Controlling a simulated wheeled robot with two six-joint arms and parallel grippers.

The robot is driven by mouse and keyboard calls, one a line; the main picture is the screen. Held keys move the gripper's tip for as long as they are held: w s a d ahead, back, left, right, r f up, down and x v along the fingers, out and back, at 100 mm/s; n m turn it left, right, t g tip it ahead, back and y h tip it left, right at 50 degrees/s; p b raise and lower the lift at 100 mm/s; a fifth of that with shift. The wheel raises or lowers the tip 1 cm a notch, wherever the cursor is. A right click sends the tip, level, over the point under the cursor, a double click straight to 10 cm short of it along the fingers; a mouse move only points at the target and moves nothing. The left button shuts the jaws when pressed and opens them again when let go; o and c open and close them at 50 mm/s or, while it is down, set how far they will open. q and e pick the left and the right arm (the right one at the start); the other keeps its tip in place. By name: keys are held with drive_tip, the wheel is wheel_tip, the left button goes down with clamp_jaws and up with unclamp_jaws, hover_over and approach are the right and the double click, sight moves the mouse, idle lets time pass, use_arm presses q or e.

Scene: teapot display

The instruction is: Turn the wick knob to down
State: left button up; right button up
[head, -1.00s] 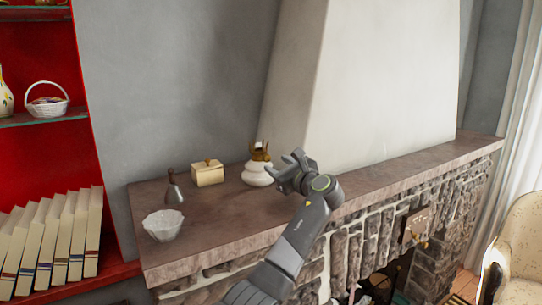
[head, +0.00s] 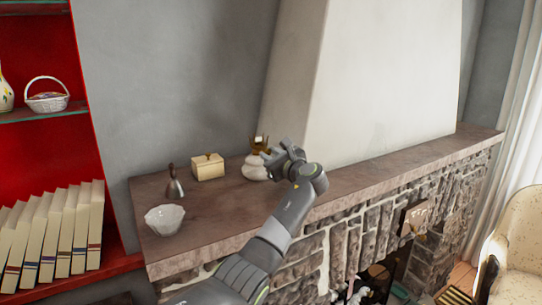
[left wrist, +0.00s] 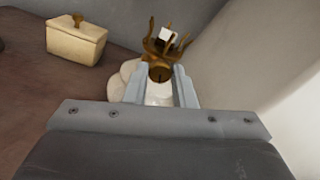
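The oil lamp has a white rounded base (head: 253,171) and a brass burner (head: 259,142) on top, and stands on the mantel against the wall. In the left wrist view, its brass burner (left wrist: 165,40) has upright prongs, and the round brass wick knob (left wrist: 160,73) faces the camera. My left gripper (head: 268,156) is at the lamp and hides part of it in the head view. In the left wrist view, its two fingers (left wrist: 163,78) are apart, with the knob between or just beyond their tips. I cannot tell whether they touch it. My right gripper is not in view.
A cream box (head: 208,167) with a brass handle, a grey hand bell (head: 174,184) and a white fluted bowl (head: 165,220) stand left of the lamp on the stone mantel (head: 225,215). The mantel is clear to the right. A sloping chimney breast (head: 390,80) rises behind.

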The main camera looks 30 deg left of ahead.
use_arm(q)
clamp_jaws()
drive_tip(key=n+b, duration=0.2)
drive_tip(key=n, duration=0.1)
drive_tip(key=shift+f+n, duration=0.15)
drive_tip(key=shift+n, duration=0.15)
drive_tip(key=shift+n+b, duration=1.2)
drive_tip(key=shift+n, duration=0.4)
drive_tip(key=o, duration=0.8)
unclamp_jaws()
drive_tip(key=shift+o, duration=0.2)
